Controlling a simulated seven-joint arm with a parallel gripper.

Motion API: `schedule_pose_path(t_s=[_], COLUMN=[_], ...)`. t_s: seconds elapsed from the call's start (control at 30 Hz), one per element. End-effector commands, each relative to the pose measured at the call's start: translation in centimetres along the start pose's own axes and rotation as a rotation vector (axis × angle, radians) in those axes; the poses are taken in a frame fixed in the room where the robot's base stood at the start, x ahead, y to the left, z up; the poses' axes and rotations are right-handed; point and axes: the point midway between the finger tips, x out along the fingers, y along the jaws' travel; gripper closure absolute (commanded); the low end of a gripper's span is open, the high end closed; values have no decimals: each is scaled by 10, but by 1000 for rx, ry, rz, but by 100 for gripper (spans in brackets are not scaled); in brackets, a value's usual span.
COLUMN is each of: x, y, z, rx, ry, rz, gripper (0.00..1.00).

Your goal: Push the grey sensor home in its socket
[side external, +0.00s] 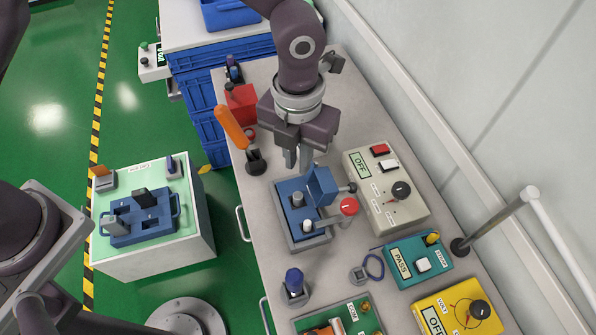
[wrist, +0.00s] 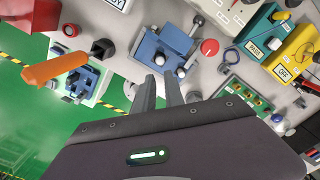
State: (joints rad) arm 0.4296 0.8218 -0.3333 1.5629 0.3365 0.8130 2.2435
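A grey cylinder (side external: 297,199), which looks like the grey sensor, stands upright in a blue fixture (side external: 283,188) on a grey base on the bench. I cannot tell how deep it sits. A white-topped post (side external: 308,226) stands beside it, and a raised blue block (side external: 322,186) is at its right. In the wrist view the fixture (wrist: 148,48) lies beyond my fingertips, with the grey cylinder (wrist: 159,59) and white top (wrist: 181,72) showing. My gripper (side external: 297,163) points down behind the fixture, above the bench. Its fingers (wrist: 159,78) are slightly apart with nothing between them.
An orange-handled lever (side external: 232,127) stands left of my gripper. A grey OFF box (side external: 405,217), a teal PASS box (side external: 410,277) and a yellow box (side external: 450,300) line the right. A red knob (side external: 349,206) is close to the fixture. A blue-topped piece (side external: 293,280) stands in front.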

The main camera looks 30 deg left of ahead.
Motion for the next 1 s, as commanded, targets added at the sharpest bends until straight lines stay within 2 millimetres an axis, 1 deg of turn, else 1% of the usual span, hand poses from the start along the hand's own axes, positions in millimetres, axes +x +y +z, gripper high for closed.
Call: schedule_pose_path(t_s=[0.03,0.13,0.4,0.43,0.47,0.5,0.53,0.6,0.77,1.0], x=[-2,-2,-1,5,14,29,38,50,70,112], y=[0,0,0,1,2,3,3,2,1,0], z=[0,0,0,-1,-2,-2,-3,-3,-2,-1], rx=[0,0,4,28,79,159,214,294,308,307], ry=[0,1,1,4,8,12,11,5,3,2], rz=[0,1,1,4,8,10,8,2,3,3], gripper=[74,55,55,55,55,55,55,55,55,55])
